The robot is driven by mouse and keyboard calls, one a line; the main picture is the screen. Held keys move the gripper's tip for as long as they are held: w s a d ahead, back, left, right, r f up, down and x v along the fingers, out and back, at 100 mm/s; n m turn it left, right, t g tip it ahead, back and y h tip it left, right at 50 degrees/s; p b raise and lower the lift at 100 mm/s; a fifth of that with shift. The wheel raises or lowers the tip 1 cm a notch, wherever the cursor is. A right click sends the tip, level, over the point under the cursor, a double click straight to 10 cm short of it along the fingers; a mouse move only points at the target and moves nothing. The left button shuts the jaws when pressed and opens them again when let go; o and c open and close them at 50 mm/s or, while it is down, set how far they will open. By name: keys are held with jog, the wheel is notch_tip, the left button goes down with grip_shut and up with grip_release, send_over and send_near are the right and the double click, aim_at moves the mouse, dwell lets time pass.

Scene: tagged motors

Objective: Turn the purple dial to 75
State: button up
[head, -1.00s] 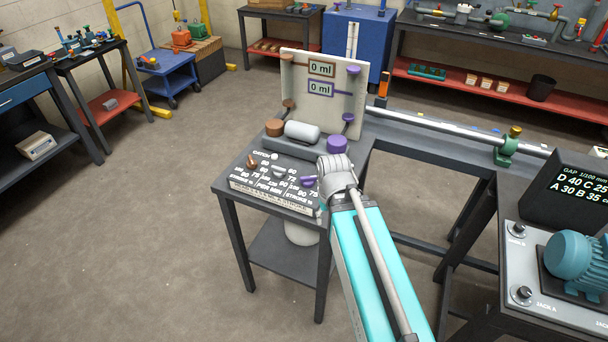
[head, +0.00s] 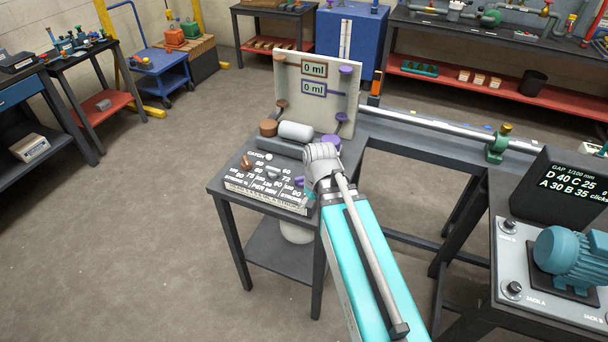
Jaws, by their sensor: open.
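The purple dial (head: 300,181) is on the right part of the sloped, lettered panel (head: 262,192) at the front of the small table. My arm's grey joint (head: 321,160) is right above and beside it and hides part of it. The dial's setting cannot be read.
Behind the panel are a grey cylinder (head: 296,131), a brown knob (head: 268,128) and a partly hidden purple knob (head: 331,140). The upright board (head: 330,112) has two displays reading 0 ml. A motor bench (head: 540,290) stands at the right. Floor at left is clear.

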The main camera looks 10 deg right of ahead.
aim_at(303, 177)
jog(key=w+d+r+n+y+p, duration=0.3)
jog(key=w+d+r+n+p, duration=0.2)
jog(key=w+r+n+p, duration=0.4)
jog(key=shift+w+r+n+t+y, duration=0.35)
jog(key=shift+w+r+n, duration=0.7)
jog(key=shift+w+n, duration=1.15)
jog(key=shift+s+a+f, duration=0.1)
jog(key=shift+s, duration=0.2)
jog(key=b+x, duration=1.2)
jog(key=x, duration=0.1)
jog(key=shift+f+b, duration=0.3)
jog(key=shift+b, duration=0.1)
jog(key=shift+a, duration=0.1)
jog(key=shift+c, duration=0.2)
jog(key=shift+s, duration=0.1)
jog(key=c, duration=1.1)
